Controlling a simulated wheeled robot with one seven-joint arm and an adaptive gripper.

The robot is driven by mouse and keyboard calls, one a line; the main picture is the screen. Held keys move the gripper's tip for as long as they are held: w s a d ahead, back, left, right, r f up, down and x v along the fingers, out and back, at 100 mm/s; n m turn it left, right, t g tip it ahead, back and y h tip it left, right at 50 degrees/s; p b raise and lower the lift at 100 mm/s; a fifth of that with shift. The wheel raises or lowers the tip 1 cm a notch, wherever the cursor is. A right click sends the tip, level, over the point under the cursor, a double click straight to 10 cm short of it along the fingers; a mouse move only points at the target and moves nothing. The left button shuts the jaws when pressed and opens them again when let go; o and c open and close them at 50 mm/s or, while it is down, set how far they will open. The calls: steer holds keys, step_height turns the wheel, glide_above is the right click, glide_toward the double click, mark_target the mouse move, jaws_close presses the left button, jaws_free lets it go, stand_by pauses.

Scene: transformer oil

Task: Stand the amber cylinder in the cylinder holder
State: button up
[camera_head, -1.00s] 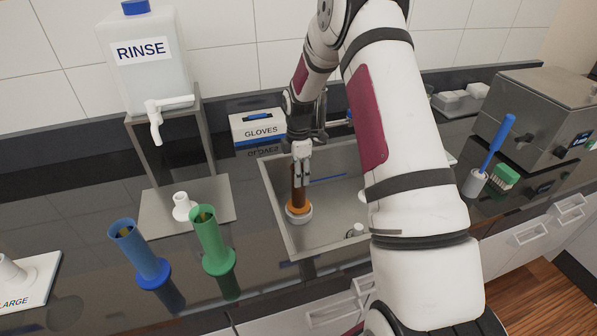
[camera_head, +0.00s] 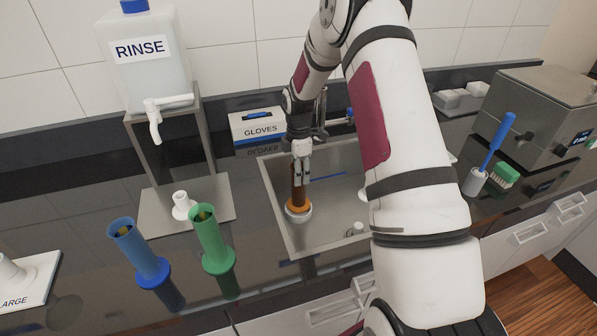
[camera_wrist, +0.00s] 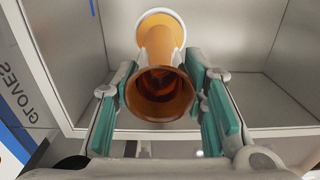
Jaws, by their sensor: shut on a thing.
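The amber cylinder (camera_head: 298,205) is upright, or nearly so, inside the steel sink. My gripper (camera_head: 301,178) reaches down from above and is shut on its upper part. In the wrist view, the open amber mouth (camera_wrist: 160,94) lies between the teal finger pads (camera_wrist: 163,82). A white round piece (camera_head: 299,217) is under the amber foot, and its pale rim shows around the far end in the wrist view (camera_wrist: 178,26). I cannot tell whether this piece is the cylinder holder or whether the foot is fully down in it.
A blue cylinder (camera_head: 138,252) and a green cylinder (camera_head: 212,240) stand on the dark counter left of the sink (camera_head: 328,222). The RINSE tank (camera_head: 145,75) and GLOVES box (camera_head: 257,126) are behind. My arm covers the sink's right side.

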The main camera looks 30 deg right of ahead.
steer(key=shift+f+b, duration=0.65)
steer(key=shift+f, duration=1.4)
stand_by(0.5)
steer(key=o, duration=1.3)
step_height(320, 180, up, 12)
